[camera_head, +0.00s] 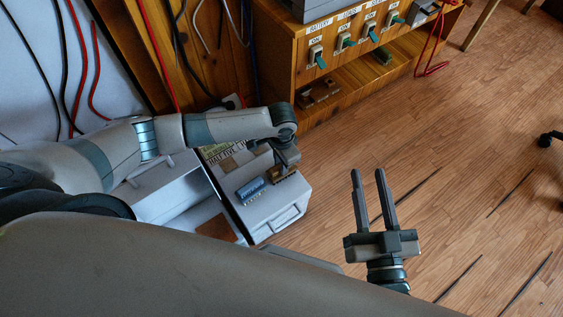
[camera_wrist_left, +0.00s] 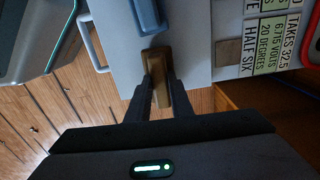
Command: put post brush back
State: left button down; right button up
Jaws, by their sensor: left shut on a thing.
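A brown brush-like block, which I take as the post brush (camera_wrist_left: 161,84), is between the closed fingers of my left gripper (camera_wrist_left: 160,95) in the left wrist view. In the head view my left gripper (camera_head: 287,163) is low over the white box top, with the brown brush (camera_head: 281,176) under it. I cannot tell whether the brush touches the surface. A blue brush-like block (camera_head: 250,190) lies beside it on the white top; it also shows in the left wrist view (camera_wrist_left: 149,14). My right gripper (camera_head: 369,178) is open and empty above the floor.
The white box (camera_head: 272,214) has a front handle (camera_head: 290,219) and label cards (camera_wrist_left: 267,52). A wooden cabinet (camera_head: 343,60) with several labelled switches stands behind. Red and black cables hang at the left.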

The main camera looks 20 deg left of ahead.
jog(key=shift+d, duration=0.15)
dwell(0.3)
pick_arm(q)
jog(key=shift+f, duration=0.2)
jog(key=c, duration=1.5)
grip_release()
pick_arm(e)
jog(key=shift+f, duration=0.1)
pick_arm(q)
notch_tip(320, 180, up, 7)
jog(key=shift+r+p, duration=0.15)
jog(key=shift+p, duration=1)
jog(key=shift+r+p, duration=1.2)
jog(key=shift+r, duration=3.85)
pick_arm(e)
jog(key=s+d+f+g+h, duration=0.1)
jog(key=s+d+f+g, duration=0.1)
jog(key=f, duration=0.4)
jog(key=s+d+f+g+h, duration=0.2)
jog(key=s+d+f+g, duration=0.1)
jog(key=f+g, duration=0.4)
jog(key=shift+s+m, duration=0.3)
jog(key=shift+s, duration=0.15)
jog(key=shift+f, duration=0.1)
